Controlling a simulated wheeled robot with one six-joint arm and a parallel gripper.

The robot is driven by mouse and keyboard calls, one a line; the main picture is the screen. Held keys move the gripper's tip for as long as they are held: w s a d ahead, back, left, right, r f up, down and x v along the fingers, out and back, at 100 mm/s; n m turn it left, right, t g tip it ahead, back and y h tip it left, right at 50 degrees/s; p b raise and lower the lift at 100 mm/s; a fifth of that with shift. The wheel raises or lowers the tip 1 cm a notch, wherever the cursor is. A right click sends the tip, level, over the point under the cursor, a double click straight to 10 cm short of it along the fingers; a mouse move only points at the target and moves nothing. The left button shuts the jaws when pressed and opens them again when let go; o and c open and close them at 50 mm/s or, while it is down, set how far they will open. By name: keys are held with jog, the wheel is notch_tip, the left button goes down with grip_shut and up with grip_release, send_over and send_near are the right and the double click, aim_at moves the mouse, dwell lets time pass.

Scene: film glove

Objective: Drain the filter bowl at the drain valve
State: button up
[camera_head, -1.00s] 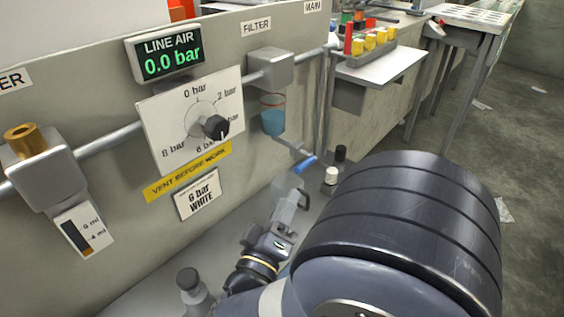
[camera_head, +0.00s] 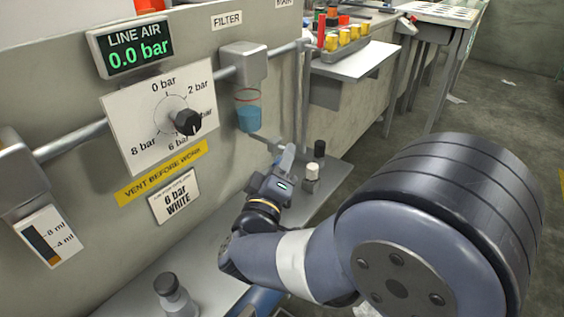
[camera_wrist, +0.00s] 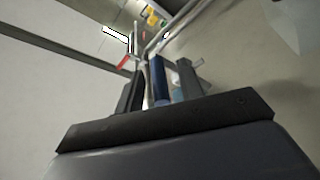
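The filter bowl (camera_head: 249,117) hangs under the grey filter housing (camera_head: 243,62) on the panel, with blue liquid in it. My gripper (camera_head: 286,158) is below and to the right of the bowl, at the drain valve, which it mostly hides in the head view. In the wrist view, a dark blue bar (camera_wrist: 158,82), apparently the valve handle, lies between the two dark fingers of my gripper (camera_wrist: 160,85). The fingers stand apart with gaps beside the bar. I cannot tell whether either finger touches it.
The line air display (camera_head: 138,47) reads 0.0 bar. A pressure dial (camera_head: 160,115) is left of the filter. Another bottle (camera_head: 174,296) stands at front left.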

grip_shut()
dwell(0.3)
